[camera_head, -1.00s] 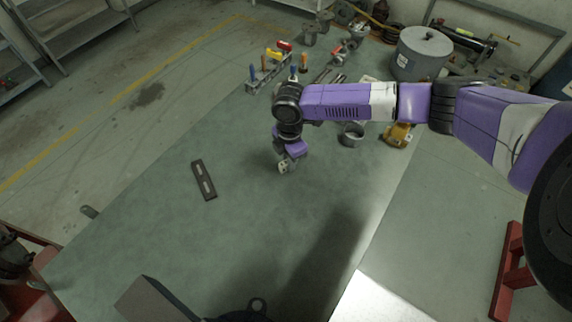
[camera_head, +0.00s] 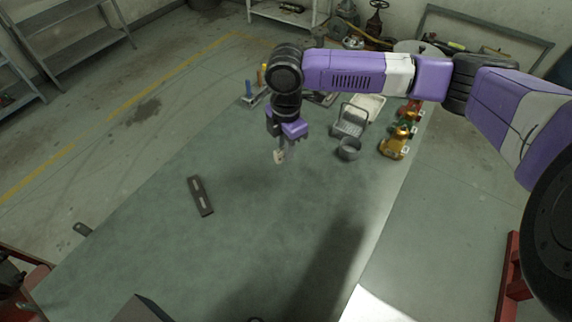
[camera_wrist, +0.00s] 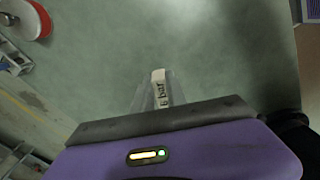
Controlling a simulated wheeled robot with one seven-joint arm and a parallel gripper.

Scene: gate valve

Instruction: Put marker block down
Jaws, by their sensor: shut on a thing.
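The marker block is a small pale block (camera_wrist: 159,88) with the dark text "6 bar" on it in the wrist view. My gripper (camera_head: 280,153) is shut on it and points down over the green table (camera_head: 150,250). In the head view the block's light end shows at the fingertips, above the table surface with a gap that is hard to judge. In the wrist view the table under the block is bare.
A dark flat bar (camera_head: 200,196) lies on the table left of my gripper. A grey cup (camera_head: 349,148), a wire-handled basket (camera_head: 349,122) and brass valves (camera_head: 394,143) stand to the right. A grey box (camera_head: 143,309) is at the near edge. The middle is clear.

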